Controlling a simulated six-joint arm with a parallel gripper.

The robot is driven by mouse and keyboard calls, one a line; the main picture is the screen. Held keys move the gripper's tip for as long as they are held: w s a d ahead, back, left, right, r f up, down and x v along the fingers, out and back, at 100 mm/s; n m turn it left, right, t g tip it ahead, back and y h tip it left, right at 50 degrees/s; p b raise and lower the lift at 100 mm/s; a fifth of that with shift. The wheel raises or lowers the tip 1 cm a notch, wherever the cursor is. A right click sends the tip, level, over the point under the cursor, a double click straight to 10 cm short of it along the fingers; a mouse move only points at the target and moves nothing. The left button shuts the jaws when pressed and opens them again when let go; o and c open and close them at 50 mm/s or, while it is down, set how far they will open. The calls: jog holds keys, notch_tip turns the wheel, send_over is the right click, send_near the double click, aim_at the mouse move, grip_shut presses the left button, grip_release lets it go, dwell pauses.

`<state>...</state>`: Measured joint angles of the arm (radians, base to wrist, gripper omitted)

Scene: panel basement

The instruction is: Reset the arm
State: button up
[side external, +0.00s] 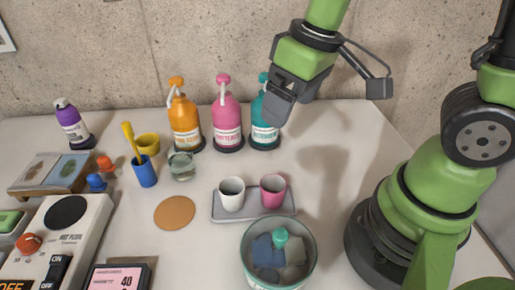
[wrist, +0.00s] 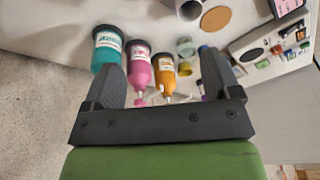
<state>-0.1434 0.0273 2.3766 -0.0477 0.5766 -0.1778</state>
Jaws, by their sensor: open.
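My gripper (side external: 281,104) hangs in the air above the back right part of the table, in front of the teal pump bottle (side external: 264,128) and hiding part of it. In the wrist view my gripper's two dark fingers (wrist: 160,78) stand wide apart with nothing held between them. The pink pump bottle (side external: 227,118) and the orange pump bottle (side external: 184,120) stand upright left of the teal one. In the wrist view the pink bottle (wrist: 138,72) and the orange bottle (wrist: 163,72) show beyond the gap between the fingers.
A grey tray (side external: 254,216) holds a white cup (side external: 231,193) and a pink cup (side external: 272,190). A bin (side external: 255,275) with several pieces stands in front. A hot plate (side external: 62,235) is at left. The table's right side is bare. A concrete wall (side external: 120,50) rises behind.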

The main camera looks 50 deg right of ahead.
jog(key=s+d+r+m+t+y, duration=0.1)
jog(key=s+r+m+t, duration=0.3)
jog(key=s+r, duration=0.3)
notch_tip(320, 180, up, 3)
jog(key=shift+s+d+f+m, duration=0.15)
jog(key=shift+s+m, duration=0.05)
jog(key=shift+m, duration=0.2)
